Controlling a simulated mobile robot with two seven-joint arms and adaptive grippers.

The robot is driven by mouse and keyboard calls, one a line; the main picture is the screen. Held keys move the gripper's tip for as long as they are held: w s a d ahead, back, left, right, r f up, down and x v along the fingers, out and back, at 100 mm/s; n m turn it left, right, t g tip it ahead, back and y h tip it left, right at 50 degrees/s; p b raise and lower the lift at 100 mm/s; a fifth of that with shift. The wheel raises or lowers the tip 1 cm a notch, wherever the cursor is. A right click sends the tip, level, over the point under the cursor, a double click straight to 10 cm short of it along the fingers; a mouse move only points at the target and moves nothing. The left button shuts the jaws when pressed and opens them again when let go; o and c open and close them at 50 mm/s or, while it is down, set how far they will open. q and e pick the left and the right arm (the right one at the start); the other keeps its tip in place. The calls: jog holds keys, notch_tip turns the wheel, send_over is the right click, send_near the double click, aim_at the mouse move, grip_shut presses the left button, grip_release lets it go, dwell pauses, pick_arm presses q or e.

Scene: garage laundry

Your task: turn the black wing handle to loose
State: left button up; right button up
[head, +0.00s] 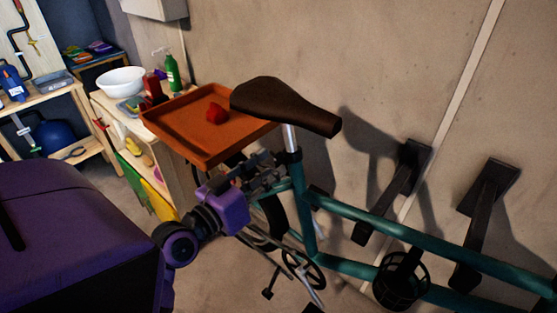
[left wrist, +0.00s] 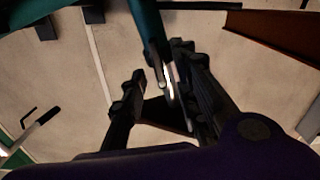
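A teal bicycle frame (head: 415,236) hangs by the wall with a brown saddle (head: 285,104) on a silver seat post (head: 290,138). A black collar (head: 288,156) sits where the post enters the frame. I cannot clearly pick out the black wing handle; dark gripper parts crowd that spot. My left gripper (head: 270,174) is beside the collar, its fingers pointing toward it. In the left wrist view the left gripper (left wrist: 161,62) has its fingers apart, with the teal tube (left wrist: 149,28) and silver post (left wrist: 167,82) between them in the picture. Contact cannot be told. My right gripper is out of view.
An orange tray (head: 180,122) with a red object (head: 214,112) is close behind the gripper, left of the saddle. Black wall brackets (head: 487,200) stick out at the right. A wooden shelf with a white bowl (head: 122,80) and bottles stands at the back left.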

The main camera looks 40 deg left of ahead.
aim_at(276, 165)
pick_arm(q)
jog(key=w, duration=0.3)
jog(key=shift+w+d+p, duration=0.15)
jog(key=shift+w+p, duration=0.1)
jog(key=shift+p, duration=0.05)
jog(key=shift+w, duration=0.15)
jog(key=shift+d, duration=0.1)
grip_shut()
jog(key=shift+m, duration=0.8)
grip_release()
jog(key=s+a, duration=0.1)
jog(key=s, duration=1.1)
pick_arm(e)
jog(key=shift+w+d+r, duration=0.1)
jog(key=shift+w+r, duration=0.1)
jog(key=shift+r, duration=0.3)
